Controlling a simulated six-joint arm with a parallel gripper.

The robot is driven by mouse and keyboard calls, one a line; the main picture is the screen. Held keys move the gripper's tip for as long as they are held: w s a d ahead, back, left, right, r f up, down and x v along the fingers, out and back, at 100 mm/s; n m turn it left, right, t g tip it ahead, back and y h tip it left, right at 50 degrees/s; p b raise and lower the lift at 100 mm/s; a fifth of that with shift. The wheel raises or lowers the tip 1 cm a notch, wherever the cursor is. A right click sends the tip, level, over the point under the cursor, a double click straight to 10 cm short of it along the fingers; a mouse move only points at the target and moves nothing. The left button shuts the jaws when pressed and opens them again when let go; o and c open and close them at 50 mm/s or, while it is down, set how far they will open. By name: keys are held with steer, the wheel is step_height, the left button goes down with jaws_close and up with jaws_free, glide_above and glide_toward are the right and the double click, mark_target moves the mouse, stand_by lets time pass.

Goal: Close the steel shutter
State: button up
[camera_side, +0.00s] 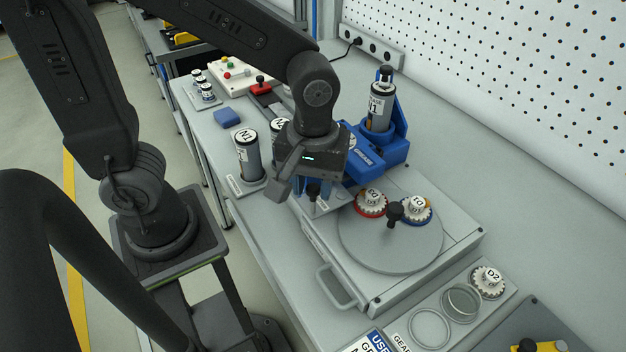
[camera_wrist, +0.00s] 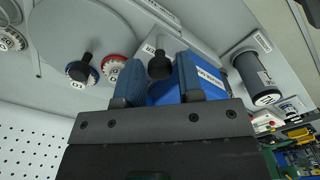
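A small pale metal plate with a label and a black knob, seemingly the steel shutter (camera_side: 330,203), lies beside the round turntable plate (camera_side: 380,250). In the wrist view the shutter (camera_wrist: 172,43) lies beyond my fingers, its black knob (camera_wrist: 159,67) showing between them. My gripper (camera_wrist: 160,61) is open, with one blue finger on each side of the knob and a gap to each. In the side view my gripper (camera_side: 307,188) points down over the shutter and hides part of it. How far the shutter stands open cannot be told.
Another canister (camera_side: 249,157) stands left. A handle (camera_side: 335,288) is at the front.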

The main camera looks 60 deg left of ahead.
jaws_close()
steer(key=shift+w, duration=1.55)
steer(key=shift+o, duration=1.7)
jaws_free()
step_height(320, 180, up, 14)
steer(key=shift+f, duration=0.1)
